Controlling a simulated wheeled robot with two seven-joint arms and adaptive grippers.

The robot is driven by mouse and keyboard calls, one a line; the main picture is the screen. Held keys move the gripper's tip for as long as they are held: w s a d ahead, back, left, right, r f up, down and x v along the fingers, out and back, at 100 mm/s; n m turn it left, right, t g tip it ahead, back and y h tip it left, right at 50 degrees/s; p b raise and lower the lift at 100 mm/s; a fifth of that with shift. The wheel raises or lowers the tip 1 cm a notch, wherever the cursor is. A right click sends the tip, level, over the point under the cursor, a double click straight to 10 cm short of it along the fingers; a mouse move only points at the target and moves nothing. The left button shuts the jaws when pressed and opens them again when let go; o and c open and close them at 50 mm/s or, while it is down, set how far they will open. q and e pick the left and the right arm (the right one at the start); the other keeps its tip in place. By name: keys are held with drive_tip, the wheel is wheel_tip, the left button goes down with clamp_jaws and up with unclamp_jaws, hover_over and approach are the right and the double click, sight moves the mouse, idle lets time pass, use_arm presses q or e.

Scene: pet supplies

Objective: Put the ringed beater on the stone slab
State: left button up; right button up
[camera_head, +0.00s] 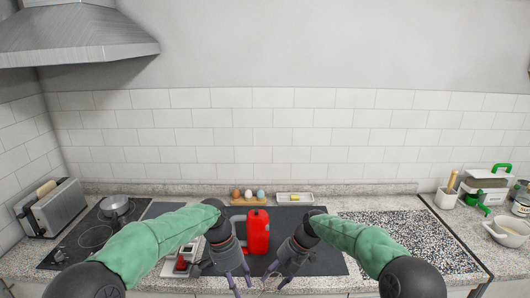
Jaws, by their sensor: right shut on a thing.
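The stone slab (408,238) is a wide black-and-white speckled board lying on the right part of the counter. My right gripper (272,281) is low at the front middle, left of the slab and over the dark mat. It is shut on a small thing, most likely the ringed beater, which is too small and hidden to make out. My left gripper (239,281) is close beside it on the left, fingertips pointing down and forward. Whether its fingers are open or shut is unclear.
A red container (258,232) stands on the dark mat (325,262) between my arms. Eggs in a holder (248,195) and a white dish (295,198) are behind. A toaster (52,208) and pot (115,205) are left; a white bowl (508,230) is right. The slab's visible top looks clear.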

use_arm(q)
drive_tip(key=s+f+n+t, duration=0.1)
drive_tip(key=s+f+n, duration=0.15)
drive_tip(key=f, duration=0.95)
drive_tip(key=s+f+n, duration=0.2)
drive_tip(key=s+f, duration=0.1)
drive_tip(key=f, duration=0.9)
drive_tip(key=s+a+f+n+t, duration=0.1)
drive_tip(key=s+f+n, duration=0.1)
drive_tip(key=s+f, duration=0.6)
drive_tip(key=s+a+f+n+t, duration=0.1)
drive_tip(key=s+f+n, duration=0.25)
drive_tip(key=s, duration=0.75)
drive_tip(key=w+d+r+m+g, duration=0.1)
drive_tip(key=w+r+m, duration=0.2)
drive_tip(key=w+r, duration=0.55)
drive_tip(key=w+r+m+g, duration=0.1)
drive_tip(key=w+r+m, duration=0.3)
drive_tip(key=w, duration=0.8)
drive_tip(key=w+r+m, duration=0.1)
drive_tip(key=r+m, duration=0.1)
drive_tip(key=r, duration=1.2)
drive_tip(key=w+r+m+g, duration=0.1)
drive_tip(key=w+r+m, duration=0.1)
drive_tip(key=r, duration=1.2)
drive_tip(key=shift+w+d, duration=0.15)
drive_tip(key=shift+d, duration=0.25)
